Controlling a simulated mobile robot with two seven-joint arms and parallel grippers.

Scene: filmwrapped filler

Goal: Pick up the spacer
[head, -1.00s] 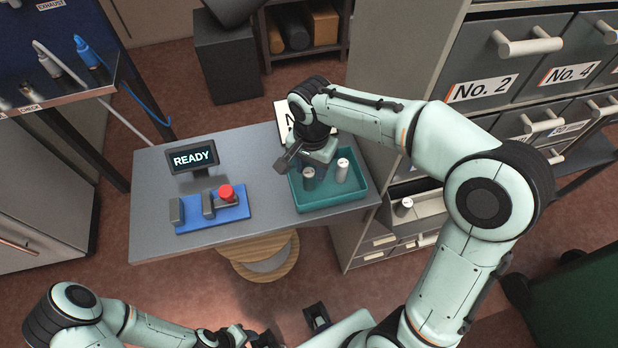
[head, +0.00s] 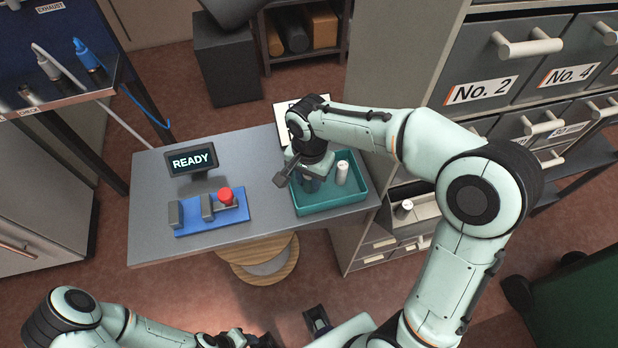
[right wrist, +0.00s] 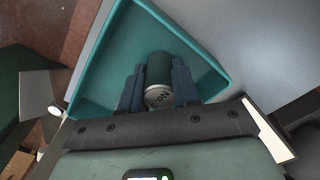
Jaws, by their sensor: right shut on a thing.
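The spacer is a dark cylinder with a pale, lettered end face; it shows in the right wrist view (right wrist: 158,75) between my fingers. It stands in the teal tray (head: 335,207) on the table; whether it still touches the tray floor I cannot tell. My right gripper (head: 310,181) reaches down into the tray and is shut on it, one finger on each side, and mostly hides it in the head view. A second, white-topped cylinder (head: 342,174) stands just right of it. My left gripper (head: 245,340) is at the bottom edge, partly cut off; its jaws are unclear.
A blue fixture (head: 240,213) with a red part (head: 226,195) and a READY screen (head: 192,160) stand left of the tray. A drawer cabinet (head: 480,90) rises at right; its open drawer holds another cylinder (head: 404,208). The table's front left is clear.

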